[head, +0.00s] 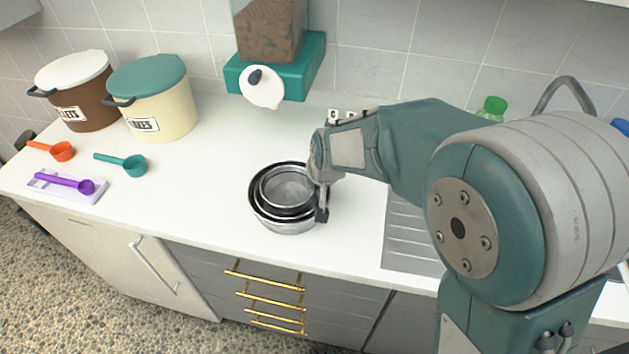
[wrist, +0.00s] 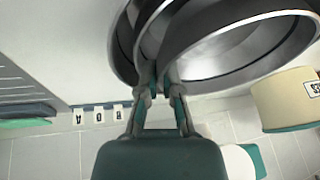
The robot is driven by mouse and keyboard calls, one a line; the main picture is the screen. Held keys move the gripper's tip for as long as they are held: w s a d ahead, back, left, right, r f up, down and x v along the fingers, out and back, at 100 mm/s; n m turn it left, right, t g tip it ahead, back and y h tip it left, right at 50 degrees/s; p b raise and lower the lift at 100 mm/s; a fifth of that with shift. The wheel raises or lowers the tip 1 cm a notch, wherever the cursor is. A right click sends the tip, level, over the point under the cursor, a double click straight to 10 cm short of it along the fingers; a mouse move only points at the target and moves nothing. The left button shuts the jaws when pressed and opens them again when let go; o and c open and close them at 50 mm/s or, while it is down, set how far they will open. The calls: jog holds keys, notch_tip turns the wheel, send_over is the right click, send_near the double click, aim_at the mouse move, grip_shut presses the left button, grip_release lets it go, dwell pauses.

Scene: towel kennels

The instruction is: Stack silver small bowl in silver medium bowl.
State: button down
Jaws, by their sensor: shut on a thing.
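The silver small bowl (head: 287,186) is within the rim of the silver medium bowl (head: 258,210), toward its back side. Dark rims nest around it, and the silver outer wall shows below at the front. In the wrist view the small bowl (wrist: 235,50) is large and close, with another dark rim (wrist: 122,55) behind it at left. My gripper (head: 322,212) is at the right side of the bowls, shut on the small bowl's rim; its fingers (wrist: 160,85) meet that rim in the wrist view. I cannot tell whether the small bowl rests on the medium bowl's bottom.
A teal-based dispenser (head: 275,78) stands behind the bowls. Two lidded bins (head: 160,110) and several scoops (head: 133,164) are at left. A sink drainboard (head: 410,240) lies at right under my arm. Letter blocks (wrist: 100,115) stand near the wall.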

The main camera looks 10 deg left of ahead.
jog(key=c, duration=0.8)
grip_release()
jog(key=shift+r, duration=0.35)
jog(key=v, duration=1.2)
jog(key=shift+r, duration=0.3)
jog(key=shift+d, duration=0.1)
jog(key=s+d+r+m+t+h, duration=0.1)
jog(key=s+d, duration=0.7)
jog(key=d, duration=0.4)
jog(key=s+d+r+m+h, duration=0.1)
jog(key=s+d+m, duration=0.1)
jog(key=s+d, duration=0.7)
jog(key=d, duration=0.3)
jog(key=shift+r+t+h, duration=0.25)
jog(key=shift+t+h, duration=0.15)
